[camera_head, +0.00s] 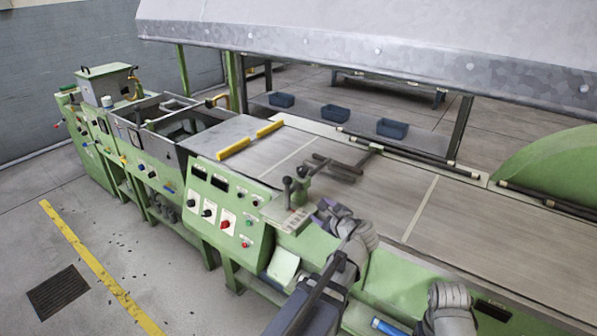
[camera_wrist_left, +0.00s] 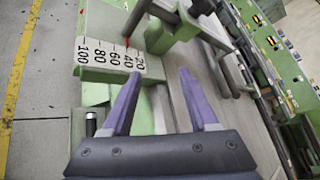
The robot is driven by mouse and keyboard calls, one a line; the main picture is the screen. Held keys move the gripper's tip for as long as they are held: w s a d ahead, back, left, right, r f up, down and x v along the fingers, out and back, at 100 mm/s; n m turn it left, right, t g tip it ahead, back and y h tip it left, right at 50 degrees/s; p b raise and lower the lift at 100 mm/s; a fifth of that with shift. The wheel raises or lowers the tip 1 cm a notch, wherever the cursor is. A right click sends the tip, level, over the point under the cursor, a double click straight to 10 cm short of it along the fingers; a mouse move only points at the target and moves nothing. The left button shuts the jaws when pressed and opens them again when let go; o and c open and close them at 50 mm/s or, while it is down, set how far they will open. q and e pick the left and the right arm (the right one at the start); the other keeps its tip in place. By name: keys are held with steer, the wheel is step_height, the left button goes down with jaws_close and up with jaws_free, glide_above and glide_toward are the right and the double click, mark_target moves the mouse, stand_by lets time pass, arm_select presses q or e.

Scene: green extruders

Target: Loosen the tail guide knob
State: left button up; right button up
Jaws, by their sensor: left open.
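The tail guide (camera_head: 296,190) stands at the near edge of the belt, a green block with dark upright knobs or levers. I cannot tell which is the tail guide knob. In the left wrist view, the green block (camera_wrist_left: 182,32) with dark bars is beyond my fingertips, beside a white scale plate (camera_wrist_left: 112,56) marked 20 to 100. My left gripper (camera_head: 328,208) is at the near side of the guide. Its purple fingers (camera_wrist_left: 160,82) are apart with nothing between them. My right gripper is not seen; only a grey part of that arm shows at the bottom.
A green control panel (camera_head: 226,208) with knobs and buttons is left of the guide. Dark bars (camera_head: 338,168) reach over the belt (camera_head: 480,235) from the guide. Two yellow bars (camera_head: 234,149) lie farther left. A large grey hood (camera_head: 380,40) hangs above; blue bins (camera_head: 392,129) stand behind.

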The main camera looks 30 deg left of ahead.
mark_target(300, 166)
arm_select(q)
steer(key=w+a+r+m+t+y, duration=0.1)
steer(key=a+r+m, duration=0.1)
steer(key=m, duration=0.1)
steer(key=w+a+r+m+t+b, duration=0.1)
steer(key=a+r+m, duration=0.1)
steer(key=w+a+r+m+t+y, duration=0.1)
steer(key=w+a+m, duration=0.1)
steer(key=m, duration=0.1)
steer(key=shift+a+r+m+t+y, duration=0.3)
steer(key=shift+a+r, duration=0.05)
steer(key=shift+r, duration=0.05)
steer(key=shift+w+a+r+m, duration=0.2)
steer(key=shift+r+m, duration=0.1)
steer(key=shift+m, duration=0.3)
steer(key=shift+x, duration=3.85)
steer(key=shift+r, duration=0.15)
jaws_close()
